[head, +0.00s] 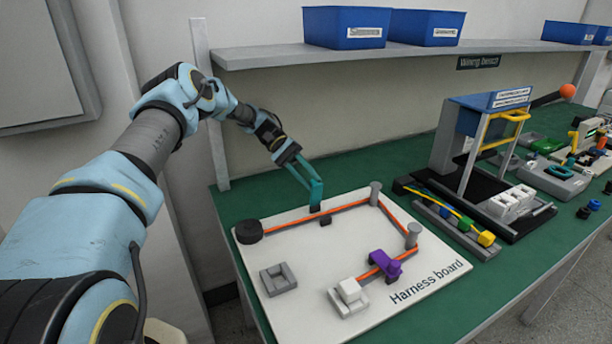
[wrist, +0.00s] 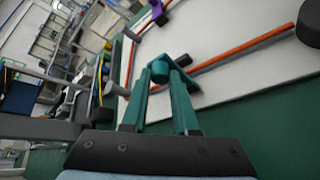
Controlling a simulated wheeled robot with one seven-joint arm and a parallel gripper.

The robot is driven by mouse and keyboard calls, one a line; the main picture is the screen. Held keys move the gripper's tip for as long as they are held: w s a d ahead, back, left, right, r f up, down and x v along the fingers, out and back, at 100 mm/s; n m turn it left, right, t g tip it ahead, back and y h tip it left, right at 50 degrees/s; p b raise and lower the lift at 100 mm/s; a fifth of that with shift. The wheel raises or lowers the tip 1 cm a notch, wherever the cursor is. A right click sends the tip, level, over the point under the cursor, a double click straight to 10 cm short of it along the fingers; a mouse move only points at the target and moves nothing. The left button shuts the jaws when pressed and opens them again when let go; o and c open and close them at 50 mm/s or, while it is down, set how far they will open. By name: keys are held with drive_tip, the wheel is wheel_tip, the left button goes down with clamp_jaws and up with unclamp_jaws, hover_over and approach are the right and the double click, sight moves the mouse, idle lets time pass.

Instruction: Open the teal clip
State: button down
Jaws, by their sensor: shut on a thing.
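The teal clip sits at the far edge of the white harness board (head: 330,252), on the run of orange cable. In the wrist view its teal rounded top (wrist: 160,71) shows between the fingertips. In the head view it merges with my similarly teal fingers, so its lever's angle cannot be told. My gripper (head: 317,203) reaches down from the upper left and is shut on the clip. In the wrist view the two fingers of my gripper (wrist: 161,74) converge on it from either side. Dark blocks (wrist: 183,60) lie beside it near the cable.
The orange cable (head: 280,223) runs from a black puck (head: 248,231) round two grey posts (head: 375,194) to a purple clip (head: 384,264) and a white connector (head: 349,290). An empty grey holder (head: 278,279) stands front left. A shelf (head: 380,53) with blue bins is above.

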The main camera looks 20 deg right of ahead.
drive_tip(key=shift+f, duration=0.1)
drive_tip(key=c, duration=0.7)
unclamp_jaws()
